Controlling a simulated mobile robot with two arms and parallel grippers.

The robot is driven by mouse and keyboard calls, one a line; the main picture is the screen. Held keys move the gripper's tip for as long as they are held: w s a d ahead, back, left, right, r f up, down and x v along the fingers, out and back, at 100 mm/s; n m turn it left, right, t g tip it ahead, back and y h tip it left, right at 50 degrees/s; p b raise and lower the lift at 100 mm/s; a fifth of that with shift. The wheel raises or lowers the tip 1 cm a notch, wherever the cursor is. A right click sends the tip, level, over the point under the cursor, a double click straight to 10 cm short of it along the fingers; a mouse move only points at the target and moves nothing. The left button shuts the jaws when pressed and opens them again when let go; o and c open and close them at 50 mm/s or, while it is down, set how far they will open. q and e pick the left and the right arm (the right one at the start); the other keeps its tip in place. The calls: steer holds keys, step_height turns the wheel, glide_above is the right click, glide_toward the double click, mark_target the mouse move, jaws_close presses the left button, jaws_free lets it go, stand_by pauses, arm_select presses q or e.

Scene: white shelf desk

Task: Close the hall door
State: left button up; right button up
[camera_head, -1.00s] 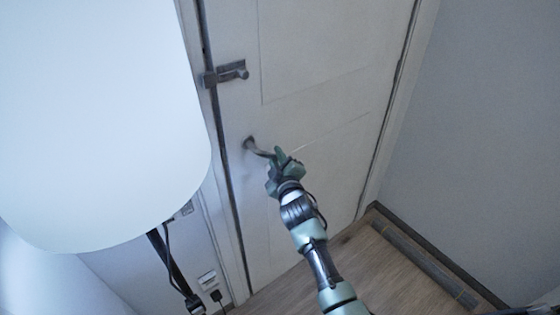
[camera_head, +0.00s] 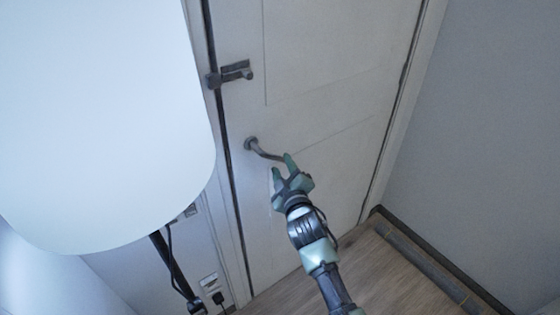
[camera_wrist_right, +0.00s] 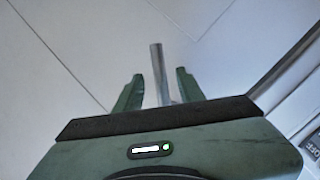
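The white panelled hall door (camera_head: 335,75) stands in its frame in the head view, with no clear gap visible along its latch edge. Its metal lever handle (camera_head: 262,151) points to the lower right. My right gripper (camera_head: 282,164) is just below the handle's free end, its two fingers apart. In the right wrist view the handle bar (camera_wrist_right: 159,72) shows between the open fingers (camera_wrist_right: 156,85), touching neither finger visibly. A dark bolt latch (camera_head: 230,74) sits higher on the door's left edge. My left gripper is not in view.
A large white lampshade (camera_head: 95,120) fills the left, with a dark stand (camera_head: 172,265) below it. A wall socket with a plug (camera_head: 213,290) is near the floor. A grey wall (camera_head: 480,150) bounds the right. Wooden floor (camera_head: 300,290) is clear below the door.

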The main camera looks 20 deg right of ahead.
steer(key=s, duration=0.3)
steer(key=shift+s+a+r, duration=0.1)
steer(key=shift+r, duration=0.1)
steer(key=s+f+m+g, duration=0.1)
steer(key=s+f+g, duration=0.35)
steer(key=f, duration=0.75)
steer(key=s+f+m+g+y, duration=0.1)
steer(key=s+f, duration=0.6)
steer(key=f, duration=0.5)
steer(key=s+f+m+g, duration=0.15)
steer(key=s+f, duration=0.35)
steer(key=f, duration=0.7)
steer(key=s+d+f+m+g, duration=0.1)
steer(key=s+f, duration=0.5)
steer(key=s, duration=0.6)
steer(key=s+d+f+m+g, duration=0.1)
steer(key=s+f+g, duration=0.4)
steer(key=s, duration=0.8)
steer(key=s+d+f+m+g, duration=0.1)
steer(key=s+d+f+g, duration=0.1)
steer(key=s+f, duration=0.6)
steer(key=s+d, duration=0.1)
steer(key=s, duration=0.3)
steer(key=shift+s+d+m+g, duration=0.35)
steer(key=shift+s+g, duration=0.05)
